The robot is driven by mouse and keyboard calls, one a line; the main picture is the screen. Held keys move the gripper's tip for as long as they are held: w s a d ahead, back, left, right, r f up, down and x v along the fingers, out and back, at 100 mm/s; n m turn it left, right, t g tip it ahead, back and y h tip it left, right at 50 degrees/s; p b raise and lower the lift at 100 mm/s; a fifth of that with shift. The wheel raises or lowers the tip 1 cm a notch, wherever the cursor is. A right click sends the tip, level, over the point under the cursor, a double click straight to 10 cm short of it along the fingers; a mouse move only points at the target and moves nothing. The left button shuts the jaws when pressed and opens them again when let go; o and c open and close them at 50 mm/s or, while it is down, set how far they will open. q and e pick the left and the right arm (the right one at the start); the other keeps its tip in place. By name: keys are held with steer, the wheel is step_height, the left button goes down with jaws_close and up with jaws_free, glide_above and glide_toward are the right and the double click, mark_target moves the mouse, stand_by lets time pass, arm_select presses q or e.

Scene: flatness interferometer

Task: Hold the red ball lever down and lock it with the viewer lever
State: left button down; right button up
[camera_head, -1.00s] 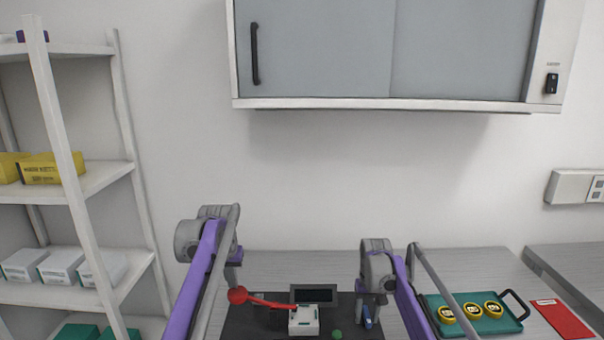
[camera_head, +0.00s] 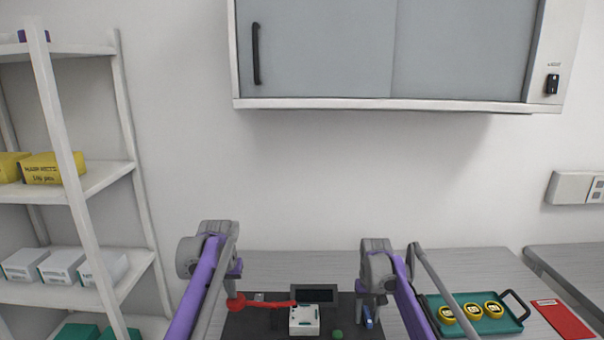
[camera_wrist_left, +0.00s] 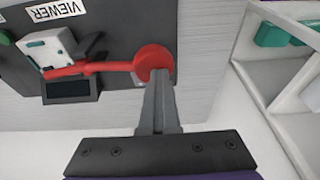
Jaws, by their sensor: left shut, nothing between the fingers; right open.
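The red ball lever (camera_head: 236,302) shows in the head view, its red arm lying almost level up to the white instrument block (camera_head: 304,321). My left gripper (camera_head: 233,287) is shut and empty, directly over the ball. In the left wrist view its closed fingertips (camera_wrist_left: 158,78) overlap the edge of the red ball (camera_wrist_left: 154,62); they look in contact with it. A blue handle (camera_head: 368,317), which may be the viewer lever, stands at the right of the dark base. My right gripper (camera_head: 370,301) is open at this handle; whether the fingers straddle it is unclear.
The dark base plate (camera_head: 250,325) carries a small screen (camera_head: 314,294) and a green knob (camera_head: 337,334). A VIEWER label (camera_wrist_left: 57,10) lies on it. Shelves (camera_head: 85,185) stand left.

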mark_target(234, 300)
arm_select(q)
steer(key=shift+d+f, duration=0.1)
steer(key=shift+f, duration=1.8)
arm_select(e)
steer(key=c, duration=0.7)
steer(key=n, duration=0.4)
steer(key=shift+c, duration=0.2)
steer(key=shift+n, duration=0.4)
steer(key=n, duration=0.3)
steer(key=shift+n, duration=0.9)
